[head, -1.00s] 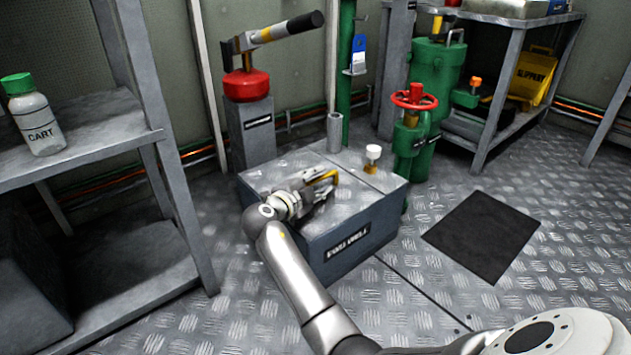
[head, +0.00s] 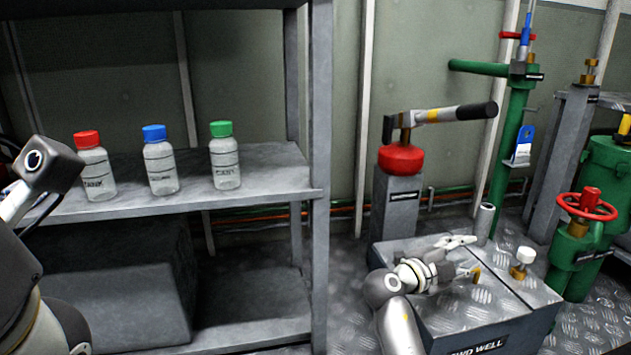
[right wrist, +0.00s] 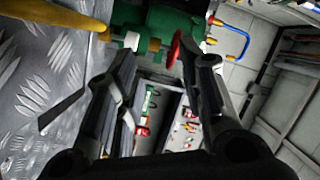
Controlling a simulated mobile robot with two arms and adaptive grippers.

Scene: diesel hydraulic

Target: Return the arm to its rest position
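My right gripper (head: 468,257) is over the top of the grey box (head: 490,318), whose front label reads partly "WD WELL". Its two fingers are spread apart with nothing between them. In the right wrist view the open fingers (right wrist: 160,65) also show an empty gap, with green pipework and a red wheel beyond. A small yellow piece (head: 476,274) shows beside the lower finger; whether they touch I cannot tell. Part of my left arm shows at the left edge of the head view, but its gripper is out of view.
A shelf (head: 270,180) at left holds bottles with red (head: 95,170), blue (head: 160,165) and green (head: 225,160) caps. Behind the box stand a red-topped lever pump (head: 400,160) and a grey tube (head: 485,222). A red handwheel (head: 587,207) on green pipework is at right.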

